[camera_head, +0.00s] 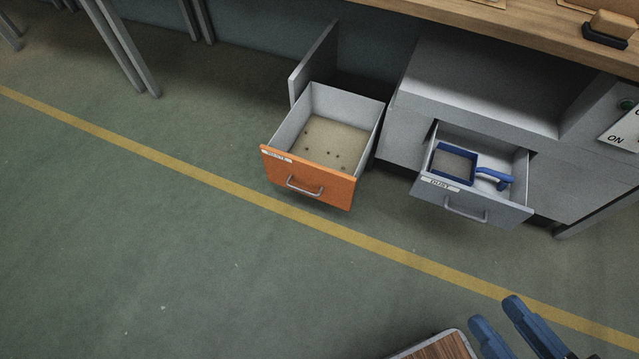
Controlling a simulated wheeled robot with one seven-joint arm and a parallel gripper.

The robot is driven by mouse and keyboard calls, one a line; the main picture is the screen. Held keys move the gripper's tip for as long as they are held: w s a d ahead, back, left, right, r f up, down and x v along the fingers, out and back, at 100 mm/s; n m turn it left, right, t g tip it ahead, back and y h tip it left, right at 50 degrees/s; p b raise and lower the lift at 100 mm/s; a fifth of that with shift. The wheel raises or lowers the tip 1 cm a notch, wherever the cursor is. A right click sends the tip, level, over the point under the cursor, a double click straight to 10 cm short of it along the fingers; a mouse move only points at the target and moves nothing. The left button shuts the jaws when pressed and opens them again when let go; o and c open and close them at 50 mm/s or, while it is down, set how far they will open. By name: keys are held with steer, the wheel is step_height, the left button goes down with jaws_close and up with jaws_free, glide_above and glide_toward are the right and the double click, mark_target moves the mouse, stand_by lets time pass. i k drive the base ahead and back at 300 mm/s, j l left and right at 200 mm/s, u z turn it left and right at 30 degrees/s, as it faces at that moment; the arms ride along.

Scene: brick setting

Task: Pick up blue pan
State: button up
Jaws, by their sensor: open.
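A blue pan (470,163) with a square rim and a stubby blue handle lies in the open grey drawer (461,206), which has a label on its front. The pan sits in the left part of this drawer and its handle points right. My gripper (490,309) shows at the bottom right edge as two blue fingers, spread apart and empty. It is below the drawer in the picture and well apart from the pan. The rest of my gripper is cut off by the frame.
An orange-fronted drawer (308,177) stands open to the left, with a few dark specks inside. A wooden worktop (520,34) runs above the drawers. A wood-topped surface (440,348) shows at the bottom. The green floor with a yellow line (190,163) is clear.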

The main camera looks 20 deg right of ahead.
mark_target(449, 162)
steer(key=i+z, duration=0.1)
steer(key=z, duration=0.35)
steer(key=j+z, duration=0.15)
steer(key=z, duration=0.3)
steer(key=i+j+z, duration=0.1)
steer(key=z, duration=0.35)
steer(key=i+j+z, duration=0.2)
steer(key=j+z, duration=0.2)
steer(key=j, duration=0.6)
steer(key=j+z, duration=0.4)
steer(key=j, duration=0.6)
steer(key=i+j, duration=0.15)
steer(key=j, duration=0.2)
steer(key=i+j, duration=0.2)
steer(key=j, duration=0.15)
